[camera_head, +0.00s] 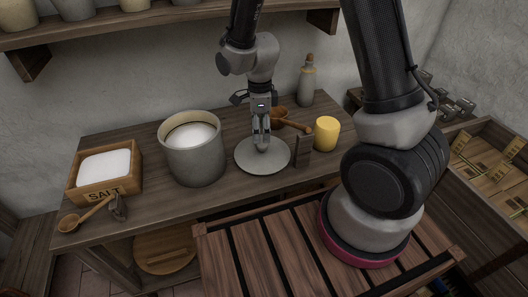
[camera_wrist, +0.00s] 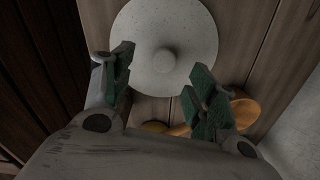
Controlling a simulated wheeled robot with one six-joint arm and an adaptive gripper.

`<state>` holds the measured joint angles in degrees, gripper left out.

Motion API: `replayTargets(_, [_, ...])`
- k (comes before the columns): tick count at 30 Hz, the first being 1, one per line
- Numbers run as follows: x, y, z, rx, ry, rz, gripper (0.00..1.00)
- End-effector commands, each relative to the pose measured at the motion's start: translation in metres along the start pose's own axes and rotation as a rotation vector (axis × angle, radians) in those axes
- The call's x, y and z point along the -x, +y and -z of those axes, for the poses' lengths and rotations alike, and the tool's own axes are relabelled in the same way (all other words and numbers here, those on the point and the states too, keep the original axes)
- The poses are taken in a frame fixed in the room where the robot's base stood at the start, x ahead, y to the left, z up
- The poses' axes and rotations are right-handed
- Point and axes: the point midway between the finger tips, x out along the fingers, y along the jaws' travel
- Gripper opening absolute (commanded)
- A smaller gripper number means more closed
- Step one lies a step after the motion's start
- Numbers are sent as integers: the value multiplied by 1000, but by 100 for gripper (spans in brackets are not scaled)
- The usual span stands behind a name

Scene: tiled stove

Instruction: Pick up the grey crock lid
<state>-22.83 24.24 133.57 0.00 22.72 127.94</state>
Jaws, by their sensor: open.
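The grey crock lid (camera_head: 259,164) lies flat on the wooden table, to the right of the grey crock (camera_head: 194,151). In the wrist view the lid (camera_wrist: 190,35) is a pale speckled disc with a round knob (camera_wrist: 165,61) at its middle. My gripper (camera_head: 262,140) points down just above the lid. In the wrist view my gripper (camera_wrist: 160,80) is open, its green-padded fingers to either side below the knob. The fingers look apart from the knob; the exact height between them and the lid cannot be told. The crock is open and holds white contents.
A salt box (camera_head: 128,172) and wooden scoop (camera_head: 88,213) are at left. A yellow cylinder (camera_head: 327,134), a brown wooden spoon (camera_head: 297,124) and a corked bottle (camera_head: 306,84) stand or lie close to my gripper. A shelf (camera_head: 120,16) hangs above.

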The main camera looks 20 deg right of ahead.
Motion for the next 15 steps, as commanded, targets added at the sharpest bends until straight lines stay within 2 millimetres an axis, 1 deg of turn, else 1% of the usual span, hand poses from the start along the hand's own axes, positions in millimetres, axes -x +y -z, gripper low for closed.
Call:
replayTargets(3, [0,-2,-1,-84,-6,7,58])
replayTargets(7, [-5,-2,-1,-135,-6,6,58])
replayTargets(15, [-38,-4,2,-139,-4,4,58])
